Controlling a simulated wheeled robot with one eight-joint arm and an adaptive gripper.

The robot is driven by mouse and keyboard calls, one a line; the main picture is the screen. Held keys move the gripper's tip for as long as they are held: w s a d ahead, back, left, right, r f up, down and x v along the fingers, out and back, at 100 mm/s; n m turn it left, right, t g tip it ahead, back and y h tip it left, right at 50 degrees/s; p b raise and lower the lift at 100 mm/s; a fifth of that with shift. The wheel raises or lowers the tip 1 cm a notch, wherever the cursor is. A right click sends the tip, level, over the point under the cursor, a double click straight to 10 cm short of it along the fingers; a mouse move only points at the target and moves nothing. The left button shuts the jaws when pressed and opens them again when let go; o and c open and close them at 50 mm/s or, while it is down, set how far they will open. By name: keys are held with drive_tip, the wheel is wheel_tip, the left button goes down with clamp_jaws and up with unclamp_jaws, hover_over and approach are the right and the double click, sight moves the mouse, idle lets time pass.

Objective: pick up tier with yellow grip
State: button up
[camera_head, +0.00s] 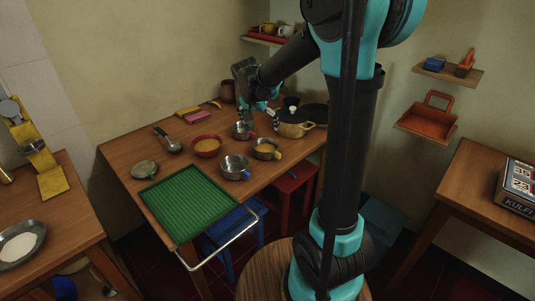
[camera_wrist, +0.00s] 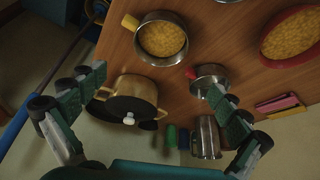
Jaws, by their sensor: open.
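The tier with the yellow grip is a small round steel pan (camera_head: 266,151) on the wooden table, right of centre in the head view. In the wrist view the tier (camera_wrist: 163,52) is upright near the top, filled with yellow food, its yellow grip (camera_wrist: 130,22) pointing to the upper left. My gripper (camera_wrist: 158,88) is open and empty, its fingers spread wide below the tier in the picture. In the head view my gripper (camera_head: 259,117) hangs over the far part of the table, behind the tier and apart from it; its fingertips are hard to make out.
A golden lidded pot (camera_wrist: 137,88) stands close beside the tier. A red-grip tier (camera_wrist: 209,74), a blue-grip tier (camera_head: 234,168) and a red bowl (camera_head: 207,147) of yellow food are nearby. A green rack (camera_head: 188,202) lies at the table's front.

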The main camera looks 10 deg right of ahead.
approach(267, 149)
drive_tip(key=shift+w+d+f, duration=0.15)
drive_tip(key=shift+w+f, duration=0.1)
drive_tip(key=shift+f, duration=0.2)
drive_tip(key=shift+s+x, duration=0.2)
drive_tip(key=shift+x, duration=2.5)
drive_tip(key=shift+f, duration=0.1)
drive_tip(key=c, duration=1)
